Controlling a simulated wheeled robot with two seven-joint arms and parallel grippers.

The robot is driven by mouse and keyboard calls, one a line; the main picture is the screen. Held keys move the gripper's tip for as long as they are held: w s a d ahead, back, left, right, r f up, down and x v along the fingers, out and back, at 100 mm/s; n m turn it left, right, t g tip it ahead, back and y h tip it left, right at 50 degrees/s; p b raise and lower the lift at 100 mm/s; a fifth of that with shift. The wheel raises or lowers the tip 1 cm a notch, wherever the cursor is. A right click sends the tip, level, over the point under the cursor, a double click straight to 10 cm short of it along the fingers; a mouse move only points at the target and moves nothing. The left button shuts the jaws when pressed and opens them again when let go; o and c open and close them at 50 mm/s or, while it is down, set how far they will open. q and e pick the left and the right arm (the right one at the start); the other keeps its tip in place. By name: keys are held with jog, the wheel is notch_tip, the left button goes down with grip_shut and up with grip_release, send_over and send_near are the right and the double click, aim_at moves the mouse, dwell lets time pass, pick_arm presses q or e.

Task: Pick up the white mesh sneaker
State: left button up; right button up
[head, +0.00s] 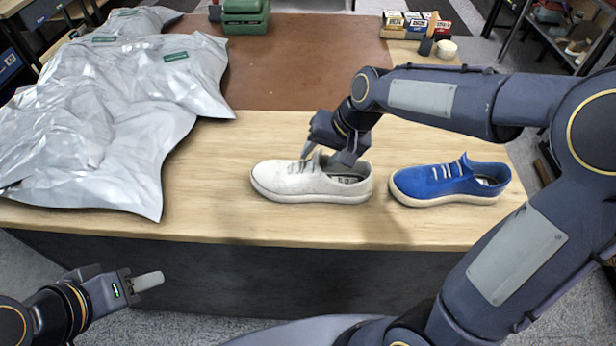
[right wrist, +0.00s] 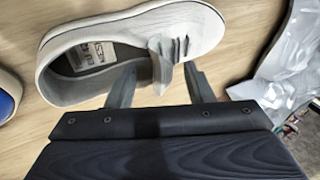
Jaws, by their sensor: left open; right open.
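The white mesh sneaker (head: 290,181) stands upright on the wooden table in the head view, its toe to the left and its opening to the right. My right gripper (head: 328,154) is open right above the shoe, its fingertips around the tongue and collar area. In the right wrist view the open fingers (right wrist: 157,88) are spread at the near side of the white sneaker (right wrist: 206,24). One finger appears near the shoe opening, the other beyond the outer side. Whether they touch it I cannot tell. My left gripper (head: 140,284) is open and empty, below the table's front edge.
A blue sneaker (head: 450,182) stands right of the white one. Silver plastic bags (head: 90,120) cover the left of the table (head: 225,215). A brown mat (head: 290,60) lies behind.

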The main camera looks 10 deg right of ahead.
jog(key=shift+x, duration=1.5)
jog(key=shift+c, duration=0.4)
jog(key=shift+s, duration=0.1)
grip_shut()
